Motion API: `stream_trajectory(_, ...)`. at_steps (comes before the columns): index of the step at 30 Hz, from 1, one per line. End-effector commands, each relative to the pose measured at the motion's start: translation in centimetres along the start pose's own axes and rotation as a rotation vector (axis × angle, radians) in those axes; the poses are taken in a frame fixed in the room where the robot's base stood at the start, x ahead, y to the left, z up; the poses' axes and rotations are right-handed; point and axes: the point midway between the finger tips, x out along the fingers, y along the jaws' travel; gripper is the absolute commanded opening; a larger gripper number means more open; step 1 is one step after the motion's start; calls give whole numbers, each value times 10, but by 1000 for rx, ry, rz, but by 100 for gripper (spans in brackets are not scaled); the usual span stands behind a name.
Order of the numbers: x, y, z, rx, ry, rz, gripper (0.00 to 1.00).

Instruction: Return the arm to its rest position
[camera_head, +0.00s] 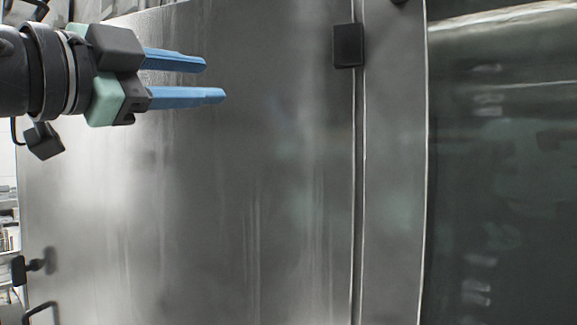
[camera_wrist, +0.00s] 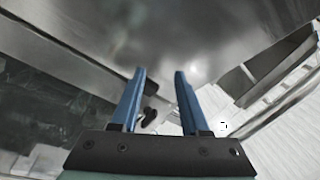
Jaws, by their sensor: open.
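My gripper (camera_head: 215,80) is at the upper left of the head view, with its two blue fingers pointing right. The fingers are apart and nothing is between them. Behind them is a large grey metal panel (camera_head: 200,200) of the washer. In the wrist view my gripper (camera_wrist: 159,72) also shows open and empty, its fingers pointing toward a grey metal surface (camera_wrist: 190,30). I cannot tell how far the fingertips are from the metal.
A black block (camera_head: 348,45) sits on the panel's vertical seam. A dark glossy surface (camera_head: 500,170) fills the right side. A black fitting (camera_head: 20,270) and shelves (camera_head: 9,225) show at the left edge. A pale slatted structure (camera_wrist: 285,110) is at the wrist view's right.

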Motion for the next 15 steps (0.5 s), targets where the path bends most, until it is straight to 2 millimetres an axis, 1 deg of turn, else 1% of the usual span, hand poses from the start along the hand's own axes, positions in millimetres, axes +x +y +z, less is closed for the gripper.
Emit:
stream_trajectory(1, 8, 30, 22, -67, -34, -50, 45)
stream_trajectory(2, 11, 42, 30, -109, -53, -89, 45)
stream_trajectory(3, 15, 57, 39, -162, -74, -142, 45)
stream_trajectory(5, 18, 80, 49, -238, -90, -224, 45)
stream_trajectory(6, 18, 96, 53, -284, -92, -279, 45)
stream_trajectory(8, 15, 119, 54, -348, -79, -361, 45)
stream_trajectory(9, 11, 135, 53, -388, -62, -415, 45)
stream_trajectory(11, 2, 159, 47, -444, -23, -490, 45)
stream_trajectory(12, -6, 174, 41, -479, 12, -538, 45)
stream_trajectory(14, -20, 194, 29, -526, 72, -599, 45)
stream_trajectory(15, -30, 206, 21, -554, 114, -634, 45)
